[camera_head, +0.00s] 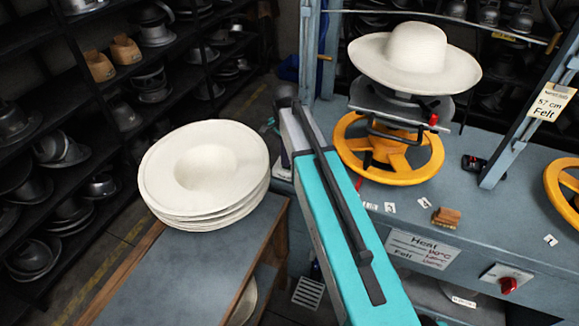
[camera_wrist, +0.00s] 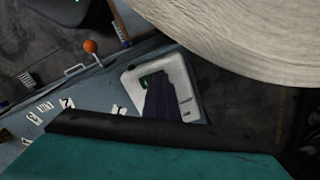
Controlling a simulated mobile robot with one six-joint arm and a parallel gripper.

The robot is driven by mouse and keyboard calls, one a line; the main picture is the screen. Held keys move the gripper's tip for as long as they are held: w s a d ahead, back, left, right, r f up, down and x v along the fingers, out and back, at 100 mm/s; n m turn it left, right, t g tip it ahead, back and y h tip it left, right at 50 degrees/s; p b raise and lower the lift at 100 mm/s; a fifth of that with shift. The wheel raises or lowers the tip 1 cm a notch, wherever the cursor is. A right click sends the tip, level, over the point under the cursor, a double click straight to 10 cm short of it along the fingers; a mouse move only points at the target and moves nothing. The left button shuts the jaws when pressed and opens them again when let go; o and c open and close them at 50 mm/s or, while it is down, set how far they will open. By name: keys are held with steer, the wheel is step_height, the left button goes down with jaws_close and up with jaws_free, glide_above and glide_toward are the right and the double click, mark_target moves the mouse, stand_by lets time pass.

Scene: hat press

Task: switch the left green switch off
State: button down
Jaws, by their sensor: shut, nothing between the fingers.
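A white switch plate (camera_wrist: 133,78) is fixed to the blue-grey bench in the wrist view. A small green part, the green switch (camera_wrist: 143,83), shows on it, mostly covered by my gripper. The dark fingers of my gripper (camera_wrist: 154,80) are together and empty, with their tips over the green part. I cannot tell whether they touch it, or which way the switch is set. In the head view my teal arm hides the gripper and the green switch.
A stack of white felt hats (camera_head: 205,175) stands left of my arm; a large felt brim (camera_wrist: 240,35) fills the wrist view's upper right. An orange knob (camera_wrist: 90,46), a yellow handwheel (camera_head: 345,150) and a red knob (camera_head: 508,285) are on the bench side.

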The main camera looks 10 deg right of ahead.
step_height(320, 180, up, 7)
steer(key=p, duration=0.4)
stand_by(0.7)
steer(key=shift+f, duration=0.15)
stand_by(0.3)
